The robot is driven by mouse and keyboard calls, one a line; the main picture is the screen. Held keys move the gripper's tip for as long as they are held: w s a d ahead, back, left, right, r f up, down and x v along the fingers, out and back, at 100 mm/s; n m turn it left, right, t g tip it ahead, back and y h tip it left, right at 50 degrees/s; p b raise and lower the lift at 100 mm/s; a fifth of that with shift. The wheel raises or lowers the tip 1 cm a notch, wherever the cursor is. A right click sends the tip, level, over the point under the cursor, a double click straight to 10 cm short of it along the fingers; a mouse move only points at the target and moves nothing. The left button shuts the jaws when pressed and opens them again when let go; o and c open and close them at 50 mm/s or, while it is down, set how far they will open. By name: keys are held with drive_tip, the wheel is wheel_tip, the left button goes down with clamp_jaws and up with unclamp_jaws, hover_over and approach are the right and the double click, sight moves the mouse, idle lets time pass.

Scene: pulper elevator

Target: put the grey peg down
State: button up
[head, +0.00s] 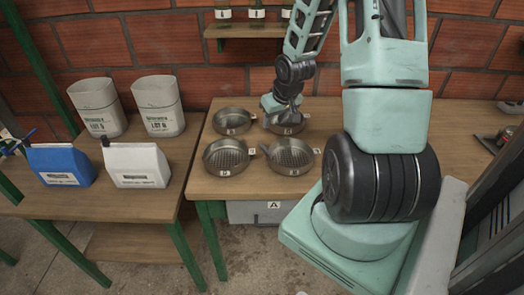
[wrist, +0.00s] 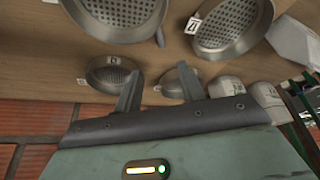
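I cannot make out a grey peg for certain in either view. My gripper (head: 283,106) is low over the back right sieve pan (head: 289,128) on the wooden bench (head: 340,118) in the head view. In the wrist view my gripper (wrist: 159,82) shows two grey fingers spread apart, with nothing visible held between them. A small dark grey piece (wrist: 160,37) shows at the edge of a perforated pan (wrist: 112,15) there; I cannot tell what it is. The area just under the fingertips is partly hidden in the head view.
More tagged metal pans stand at the back left (head: 232,121), front left (head: 226,156) and front right (head: 289,156). White lot bags (head: 158,106) and a blue bag (head: 60,165) stand on the left table. A shelf (head: 245,30) hangs on the brick wall. Bare bench lies in front.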

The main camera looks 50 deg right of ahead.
approach(263, 146)
drive_tip(key=x, duration=0.3)
drive_tip(key=shift+d, duration=0.15)
drive_tip(key=shift+p+x, duration=0.9)
drive_tip(key=shift+x, duration=1.65)
clamp_jaws()
